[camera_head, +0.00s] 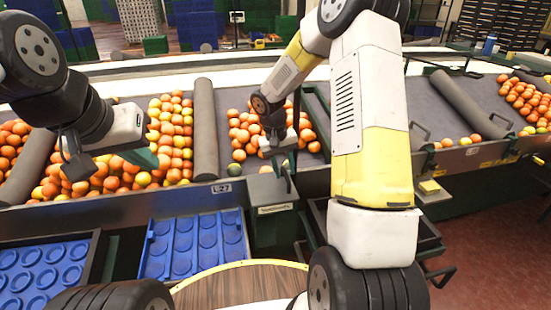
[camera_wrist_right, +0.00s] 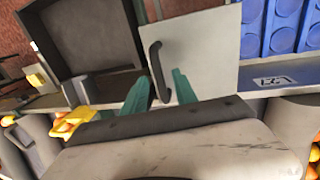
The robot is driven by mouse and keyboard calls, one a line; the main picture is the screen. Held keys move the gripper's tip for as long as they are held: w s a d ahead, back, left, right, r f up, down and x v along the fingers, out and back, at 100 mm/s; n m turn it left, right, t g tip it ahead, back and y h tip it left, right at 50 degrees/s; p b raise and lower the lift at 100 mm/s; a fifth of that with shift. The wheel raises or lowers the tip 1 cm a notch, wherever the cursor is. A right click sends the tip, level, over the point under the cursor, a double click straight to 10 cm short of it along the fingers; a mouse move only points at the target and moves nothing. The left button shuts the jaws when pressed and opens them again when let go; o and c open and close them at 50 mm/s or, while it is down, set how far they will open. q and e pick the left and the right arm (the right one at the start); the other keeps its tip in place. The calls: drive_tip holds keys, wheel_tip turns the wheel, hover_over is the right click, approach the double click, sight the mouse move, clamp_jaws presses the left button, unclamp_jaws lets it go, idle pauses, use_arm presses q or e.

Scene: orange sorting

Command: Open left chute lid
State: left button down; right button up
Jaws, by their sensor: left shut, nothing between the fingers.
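The chute lid (camera_head: 268,188) is a flat grey panel beside the blue trays, and it appears closed. In the right wrist view it is a pale square plate (camera_wrist_right: 205,45) with a dark bar handle (camera_wrist_right: 157,70). My right gripper (camera_head: 284,163) is over the lid at the handle. In the right wrist view its teal fingers (camera_wrist_right: 160,93) are spread apart, one on each side of the handle; I cannot tell whether they touch it. My left gripper (camera_head: 141,158) is shut and empty above the oranges at the left.
Oranges (camera_head: 172,135) fill the lanes, split by grey dividers (camera_head: 205,130). A blue tray (camera_head: 195,245) lies left of the lid. A dark open bin (camera_wrist_right: 88,35) adjoins the lid on its other side. A round wooden top (camera_head: 235,287) is in front. My right arm hides part of the middle.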

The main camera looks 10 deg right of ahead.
clamp_jaws()
idle(1.4)
